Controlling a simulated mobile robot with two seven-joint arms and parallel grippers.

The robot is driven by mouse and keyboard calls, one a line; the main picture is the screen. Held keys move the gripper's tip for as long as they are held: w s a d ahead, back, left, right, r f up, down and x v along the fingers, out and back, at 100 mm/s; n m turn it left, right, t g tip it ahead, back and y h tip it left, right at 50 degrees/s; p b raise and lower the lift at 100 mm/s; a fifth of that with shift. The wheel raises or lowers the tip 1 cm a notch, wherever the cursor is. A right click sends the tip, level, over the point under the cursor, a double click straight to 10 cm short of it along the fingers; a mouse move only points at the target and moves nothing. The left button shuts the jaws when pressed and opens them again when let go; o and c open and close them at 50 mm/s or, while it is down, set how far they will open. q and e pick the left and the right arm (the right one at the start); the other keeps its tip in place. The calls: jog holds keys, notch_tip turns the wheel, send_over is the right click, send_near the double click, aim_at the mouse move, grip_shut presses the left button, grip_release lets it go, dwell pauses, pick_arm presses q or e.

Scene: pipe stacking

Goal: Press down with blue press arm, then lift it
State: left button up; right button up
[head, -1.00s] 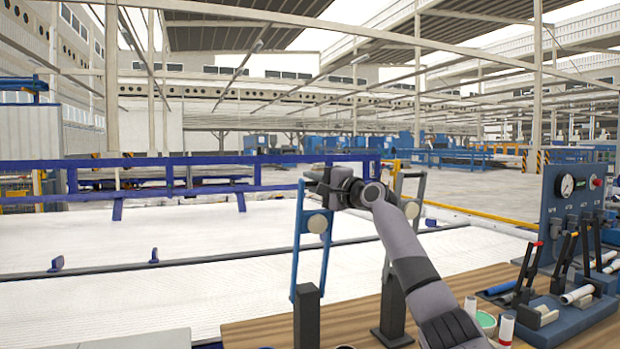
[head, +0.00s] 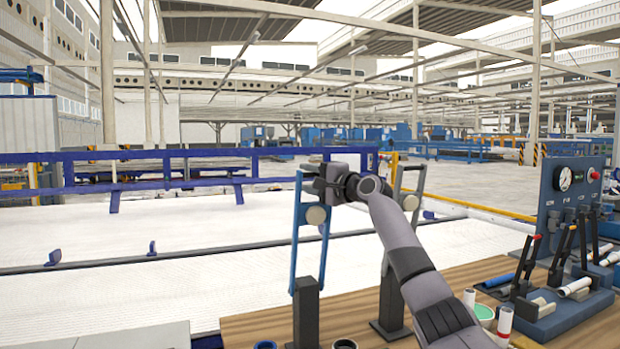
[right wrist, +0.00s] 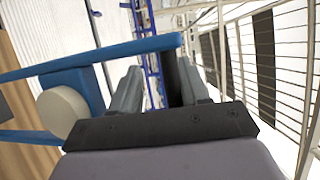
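The blue press arm (head: 297,240) stands upright as a tall blue frame on dark posts, with a pale round disc (head: 316,215) on it. My right gripper (head: 318,178) is at the top of this frame, by its upper bar. In the right wrist view, the blue bar (right wrist: 100,58) crosses just past my fingertips, and the pale disc (right wrist: 62,110) sits to the left. The fingers (right wrist: 160,82) are apart with a gap between them. Whether they touch the bar is unclear. My left gripper is not in view.
A grey-framed press (head: 392,270) stands right of the blue one, partly behind my right arm. Several tubes and cups lie near the front.

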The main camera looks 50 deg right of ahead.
jog(key=shift+f, duration=0.25)
jog(key=s+a+b, duration=0.1)
jog(key=s+b, duration=0.3)
jog(key=s, duration=0.3)
jog(key=shift+b, duration=0.3)
